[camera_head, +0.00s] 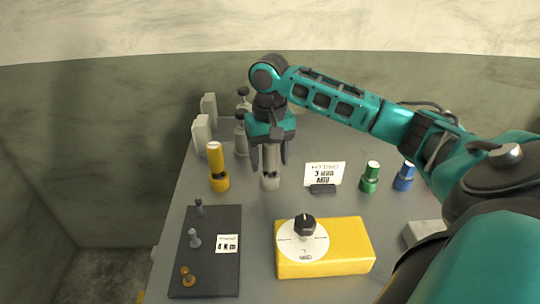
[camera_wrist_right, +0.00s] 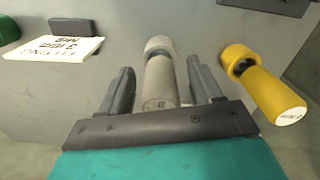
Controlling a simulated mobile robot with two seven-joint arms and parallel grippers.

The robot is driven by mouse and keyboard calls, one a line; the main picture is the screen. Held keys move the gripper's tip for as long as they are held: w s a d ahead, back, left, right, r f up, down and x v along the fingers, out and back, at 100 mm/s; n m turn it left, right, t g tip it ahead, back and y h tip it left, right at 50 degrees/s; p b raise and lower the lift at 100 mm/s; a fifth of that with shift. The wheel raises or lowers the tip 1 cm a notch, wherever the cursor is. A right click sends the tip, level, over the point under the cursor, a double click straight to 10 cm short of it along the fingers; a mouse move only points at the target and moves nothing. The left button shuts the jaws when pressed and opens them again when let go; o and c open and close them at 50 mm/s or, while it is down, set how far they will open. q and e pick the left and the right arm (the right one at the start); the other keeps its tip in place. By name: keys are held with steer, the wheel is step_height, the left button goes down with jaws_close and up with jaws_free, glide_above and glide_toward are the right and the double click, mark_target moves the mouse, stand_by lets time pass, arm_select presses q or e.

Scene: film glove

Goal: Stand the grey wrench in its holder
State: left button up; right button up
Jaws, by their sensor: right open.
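The grey wrench (camera_head: 270,158) shows as a grey cylinder standing upright, its lower end in a short, wider grey ring-like holder (camera_head: 270,182). In the right wrist view the grey cylinder (camera_wrist_right: 160,85) rises from the grey holder (camera_wrist_right: 159,45) towards the camera. My right gripper (camera_head: 269,160) points down over it and is open. Its fingers (camera_wrist_right: 161,80) are on either side of the cylinder, with gaps visible on both sides. My left gripper is not in view.
A yellow cylinder in a yellow holder (camera_head: 218,182) stands left of the grey one. A label card (camera_head: 323,174), green (camera_head: 370,178) and blue (camera_head: 404,176) pieces stand to the right. A yellow dial box (camera_head: 325,260) and dark pegged board (camera_head: 205,265) lie nearer.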

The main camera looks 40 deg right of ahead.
step_height(320, 180, up, 13)
steer(key=shift+w+f, duration=0.1)
stand_by(0.7)
steer(key=shift+a, duration=0.1)
stand_by(0.5)
